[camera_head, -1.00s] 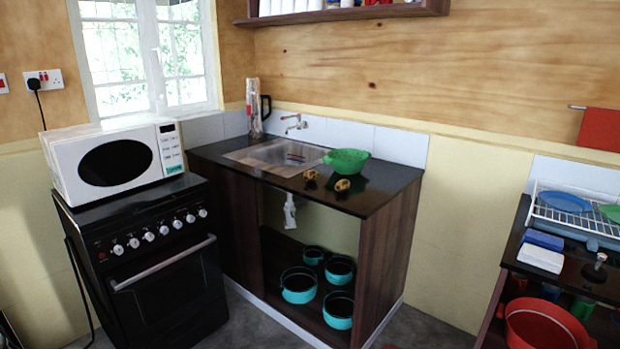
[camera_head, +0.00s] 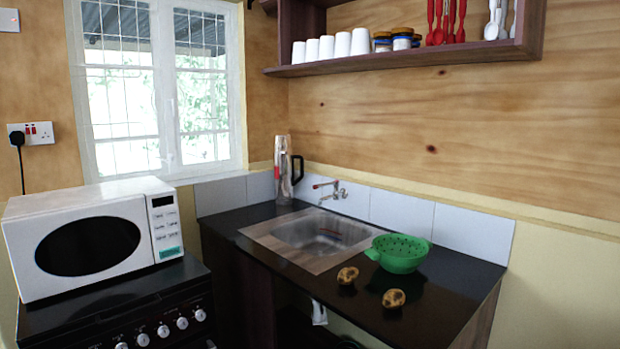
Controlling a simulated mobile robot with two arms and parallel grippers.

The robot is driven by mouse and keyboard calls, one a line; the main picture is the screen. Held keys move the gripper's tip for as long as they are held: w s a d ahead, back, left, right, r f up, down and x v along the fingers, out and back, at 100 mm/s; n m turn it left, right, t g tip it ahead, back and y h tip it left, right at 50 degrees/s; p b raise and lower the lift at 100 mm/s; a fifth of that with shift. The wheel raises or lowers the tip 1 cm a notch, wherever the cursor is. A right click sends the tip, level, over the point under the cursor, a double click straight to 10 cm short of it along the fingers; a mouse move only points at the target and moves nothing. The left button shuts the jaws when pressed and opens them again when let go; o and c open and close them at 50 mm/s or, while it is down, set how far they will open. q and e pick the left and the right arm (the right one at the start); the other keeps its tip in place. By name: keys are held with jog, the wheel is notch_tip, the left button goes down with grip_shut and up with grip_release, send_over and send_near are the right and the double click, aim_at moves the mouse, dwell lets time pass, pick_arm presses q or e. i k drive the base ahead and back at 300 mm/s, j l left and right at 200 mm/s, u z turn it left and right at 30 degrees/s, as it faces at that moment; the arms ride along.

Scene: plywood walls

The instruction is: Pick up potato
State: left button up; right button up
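Two brown potatoes lie on the dark counter near its front edge. One potato (camera_head: 347,275) is close to the sink's right front corner. The other potato (camera_head: 393,298) is a little further right and nearer the edge. The two are apart, and nothing covers them. Neither of my grippers shows in the head view.
A green colander (camera_head: 399,253) stands behind the potatoes, beside the metal sink (camera_head: 310,233). A silver flask (camera_head: 284,170) stands at the counter's back corner. A white microwave (camera_head: 92,237) sits on the black stove (camera_head: 120,305) at left. A shelf (camera_head: 400,57) hangs above. The counter's right part is clear.

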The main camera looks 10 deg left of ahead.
aim_at(347, 276)
jog(key=i+u, duration=0.1)
jog(key=i, duration=0.35)
jog(key=i+l+u, duration=0.1)
jog(key=i, duration=0.4)
